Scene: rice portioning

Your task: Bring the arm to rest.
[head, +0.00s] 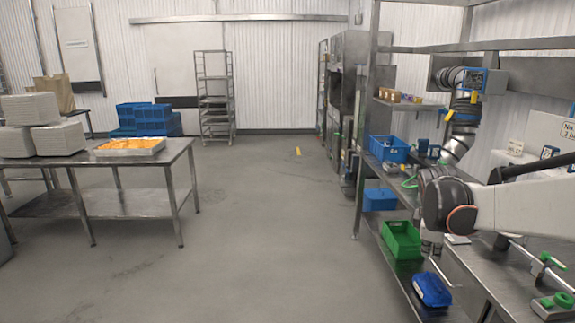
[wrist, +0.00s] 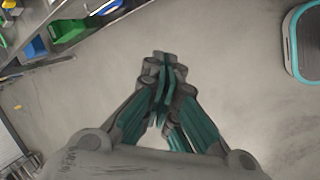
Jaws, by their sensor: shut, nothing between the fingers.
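My gripper (wrist: 163,65) shows in the middle of the wrist view, with its teal and grey fingers closed together and nothing between them. It hangs over bare grey floor (wrist: 235,75) and touches nothing that I can see. In the head view, my pale arm link (head: 530,207) reaches in from the right and ends at a dark round joint, in front of the steel workbench. I cannot make out the gripper's fingers in the head view.
A green bin (head: 402,240), a blue bin (head: 389,149) and a blue bundle (head: 432,290) are on the right-hand benches and shelves. A steel table (head: 95,165) at left holds an orange-filled tray (head: 130,146) and white stacks. The floor between is clear.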

